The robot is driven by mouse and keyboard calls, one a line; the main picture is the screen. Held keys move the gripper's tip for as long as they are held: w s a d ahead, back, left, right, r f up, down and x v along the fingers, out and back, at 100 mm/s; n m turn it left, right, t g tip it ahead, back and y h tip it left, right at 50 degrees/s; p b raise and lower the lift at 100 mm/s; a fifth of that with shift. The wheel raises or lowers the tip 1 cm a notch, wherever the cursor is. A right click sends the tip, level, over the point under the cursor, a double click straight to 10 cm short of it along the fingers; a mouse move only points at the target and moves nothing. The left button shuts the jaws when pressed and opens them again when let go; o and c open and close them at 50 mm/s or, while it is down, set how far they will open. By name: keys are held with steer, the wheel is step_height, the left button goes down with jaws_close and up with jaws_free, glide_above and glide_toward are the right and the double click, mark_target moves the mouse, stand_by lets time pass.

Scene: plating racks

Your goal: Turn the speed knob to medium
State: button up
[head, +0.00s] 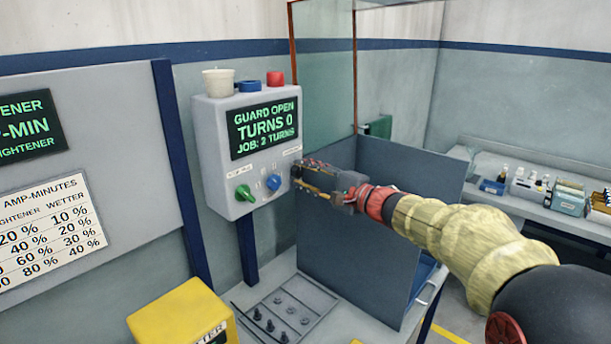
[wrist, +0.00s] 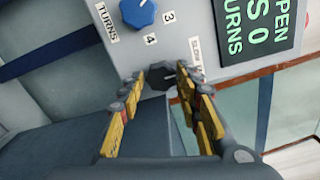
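The speed knob is a dark, faceted knob (wrist: 162,77) at the edge of the grey control box (head: 213,150), beside a label (wrist: 196,53) that starts with "SLOW"; the rest of the label is hidden by a finger. My gripper (head: 299,177) reaches the box's lower right corner from the right. In the wrist view, my gripper (wrist: 161,84) has its yellow fingers apart, one on each side of the dark knob. A small gap seems to show beside the knob, and I cannot tell whether either fingertip touches it. The knob's pointer direction is unclear.
The box's screen (head: 264,130) reads "GUARD OPEN, TURNS 0, JOB: 2 TURNS". A green knob (head: 244,193) and a blue turns knob (head: 275,182) sit left of my gripper. A grey tank (head: 350,240) stands below my arm; a yellow box (head: 178,315) is at front left.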

steer(key=o, duration=0.3)
steer(key=shift+r, duration=0.1)
steer(key=v, duration=1.2)
